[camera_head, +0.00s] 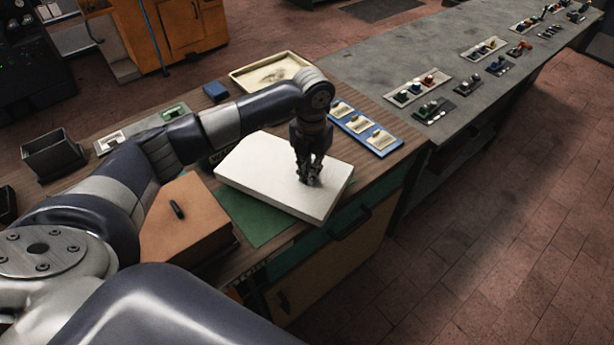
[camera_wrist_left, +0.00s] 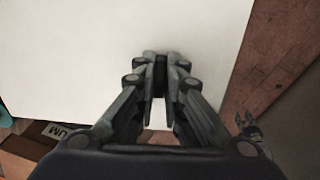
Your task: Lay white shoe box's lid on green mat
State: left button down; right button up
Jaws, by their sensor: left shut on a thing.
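The white shoe box's lid (camera_head: 262,165) is a pale, thick-edged slab over the table's right front part. It covers much of the green mat (camera_head: 262,222), whose left and front parts show. I cannot tell whether the lid touches the mat. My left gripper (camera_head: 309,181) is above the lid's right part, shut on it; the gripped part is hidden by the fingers. In the left wrist view the lid (camera_wrist_left: 70,60) fills the upper left, and the gripper (camera_wrist_left: 163,62) shows with its fingertips close together.
A brown box (camera_head: 185,220) with a dark handle stands left of the lid. A blue card tray (camera_head: 365,128) lies behind right, a cream tray (camera_head: 270,72) at the back. A dark open bin (camera_head: 52,157) stands far left. A grey counter (camera_head: 400,62) extends right.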

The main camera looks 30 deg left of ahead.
pick_arm(q)
notch_tip(320, 180, down, 4)
jog(key=shift+r+p, duration=0.1)
jog(key=shift+p, duration=0.55)
pick_arm(e)
jog(key=shift+r, duration=0.65)
jog(key=shift+a, duration=0.15)
pick_arm(q)
jog(key=shift+f, duration=0.25)
jog(key=c, duration=1.7)
grip_release()
jog(key=shift+r, duration=0.15)
pick_arm(e)
jog(key=shift+a+f, duration=0.1)
jog(key=shift+a, duration=0.2)
